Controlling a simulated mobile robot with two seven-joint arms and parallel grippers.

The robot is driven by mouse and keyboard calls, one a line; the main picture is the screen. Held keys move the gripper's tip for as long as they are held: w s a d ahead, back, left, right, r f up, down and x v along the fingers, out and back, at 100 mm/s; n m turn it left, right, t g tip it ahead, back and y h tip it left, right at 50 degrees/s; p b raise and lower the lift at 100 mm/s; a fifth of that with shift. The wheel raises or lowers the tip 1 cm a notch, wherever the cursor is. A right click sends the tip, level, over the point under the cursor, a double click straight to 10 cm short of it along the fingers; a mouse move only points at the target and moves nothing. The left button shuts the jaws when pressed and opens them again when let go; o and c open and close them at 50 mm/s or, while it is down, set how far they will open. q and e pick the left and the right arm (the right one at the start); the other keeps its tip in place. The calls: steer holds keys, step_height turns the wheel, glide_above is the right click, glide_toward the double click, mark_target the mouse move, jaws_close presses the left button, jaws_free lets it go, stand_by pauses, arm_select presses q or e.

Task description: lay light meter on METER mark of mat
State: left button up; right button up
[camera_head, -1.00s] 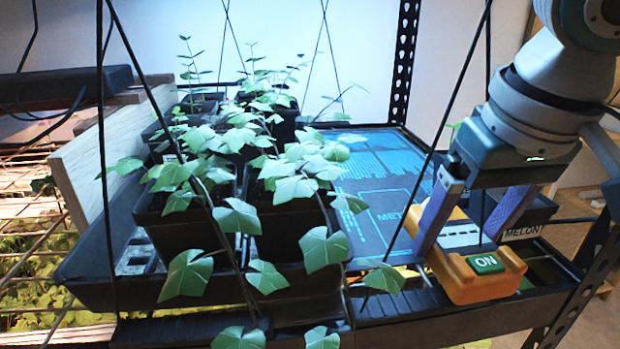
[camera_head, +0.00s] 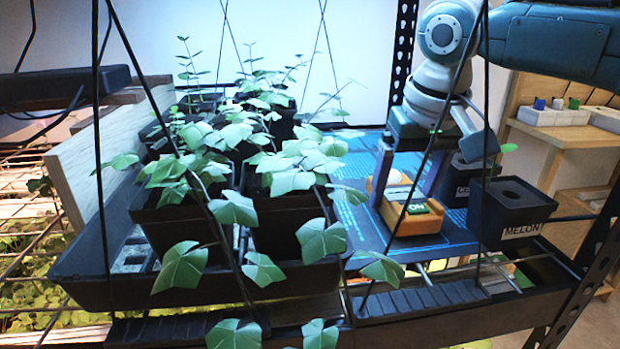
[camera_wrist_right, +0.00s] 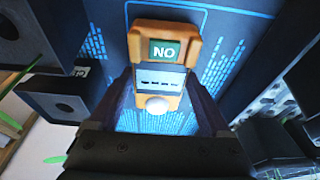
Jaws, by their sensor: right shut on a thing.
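The light meter (camera_head: 420,220) is orange with a green ON button and a white dome. It also shows in the right wrist view (camera_wrist_right: 191,36), button end at the top. My right gripper (camera_head: 409,185) is shut on it, a finger on each side. The meter is over the blue mat (camera_head: 362,230); I cannot tell whether it touches it. The METER lettering is hidden in the head view. In the right wrist view, pale outline lines show on the mat (camera_wrist_right: 255,30) beside the meter. My left gripper is not in view.
A black pot labelled MELON (camera_head: 511,208) stands to the right of the mat, with another dark pot (camera_head: 463,180) behind it. Leafy seedlings in black pots (camera_head: 285,228) crowd the left side. Thin dark cords and a perforated rack post (camera_head: 404,50) cross the space.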

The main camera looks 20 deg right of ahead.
mark_target(410, 202)
steer(key=shift+f, duration=0.3)
steer(key=shift+f, duration=0.1)
steer(key=o, duration=1.5)
steer(key=shift+c, duration=0.2)
steer(key=p+v, duration=0.1)
steer(key=v, duration=0.6)
steer(key=shift+r, duration=0.4)
